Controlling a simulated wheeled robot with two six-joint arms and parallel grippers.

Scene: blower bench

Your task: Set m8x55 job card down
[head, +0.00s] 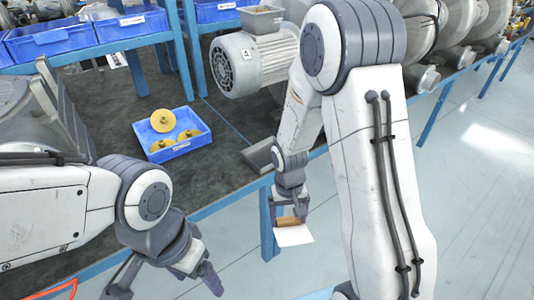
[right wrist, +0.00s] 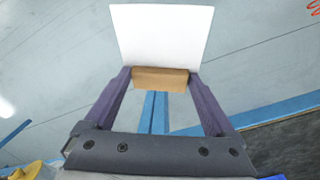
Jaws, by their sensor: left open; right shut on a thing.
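The job card is a white sheet (head: 294,237) with a brown block (head: 288,223) along one edge. My right gripper (head: 289,213) is shut on the brown block, with the white sheet sticking out beyond the fingers. In the right wrist view the block (right wrist: 160,79) sits between the two purple fingers and the white sheet (right wrist: 160,35) extends up from it. The card appears in front of the bench's near edge, with pale floor behind it. My left gripper (head: 163,287) is open and empty at the bottom of the head view.
A dark-topped bench (head: 105,118) with a blue frame holds a blue bin (head: 178,148) with yellow parts and a grey motor (head: 240,64). Blue bins (head: 50,40) stand on a rack at the back left. Bare bench top surrounds the bin of yellow parts. Pale floor (head: 470,215) is open at right.

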